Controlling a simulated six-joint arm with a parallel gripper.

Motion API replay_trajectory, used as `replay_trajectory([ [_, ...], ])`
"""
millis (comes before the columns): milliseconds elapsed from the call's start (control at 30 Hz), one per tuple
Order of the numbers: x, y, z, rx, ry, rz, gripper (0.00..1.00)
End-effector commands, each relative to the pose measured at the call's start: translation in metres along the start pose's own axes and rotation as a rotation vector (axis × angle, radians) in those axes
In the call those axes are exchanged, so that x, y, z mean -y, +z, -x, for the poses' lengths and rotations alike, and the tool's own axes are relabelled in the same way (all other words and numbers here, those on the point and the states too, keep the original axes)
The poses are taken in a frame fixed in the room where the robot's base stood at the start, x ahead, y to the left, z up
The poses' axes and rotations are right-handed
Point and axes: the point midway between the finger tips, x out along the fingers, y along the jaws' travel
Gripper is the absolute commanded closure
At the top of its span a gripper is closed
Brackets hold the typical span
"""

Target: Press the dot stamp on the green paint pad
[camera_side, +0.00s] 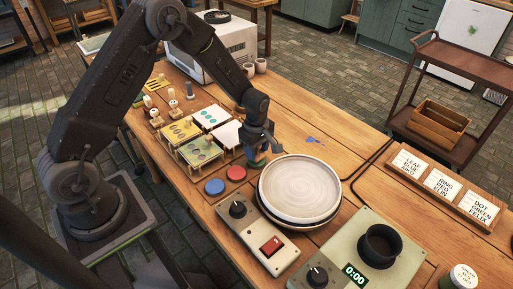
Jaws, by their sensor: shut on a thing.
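My gripper (260,146) points down just behind the left rim of the white plate, above the green paint pad (257,161). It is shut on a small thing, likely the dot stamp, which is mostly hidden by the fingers. I cannot tell whether the stamp touches the pad. The green pad is partly covered by the gripper. The red pad (236,173) and the blue pad (214,187) lie in a row with it, towards the lower left.
The white plate (300,188) lies close right of the gripper, behind a control box (272,243). Sample tiles (199,150) and upright stamps (157,118) stand to the left. Order cards (445,185) stand at right. The table beyond the plate is mostly clear.

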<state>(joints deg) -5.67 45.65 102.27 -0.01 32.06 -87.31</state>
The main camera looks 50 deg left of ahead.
Motion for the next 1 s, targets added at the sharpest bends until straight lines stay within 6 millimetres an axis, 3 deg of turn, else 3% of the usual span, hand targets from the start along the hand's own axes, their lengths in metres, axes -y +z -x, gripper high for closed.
replay_trajectory([
  [1000, 0.0, 0.0, -0.0071, 0.0, -0.001, 0.0, 0.69],
])
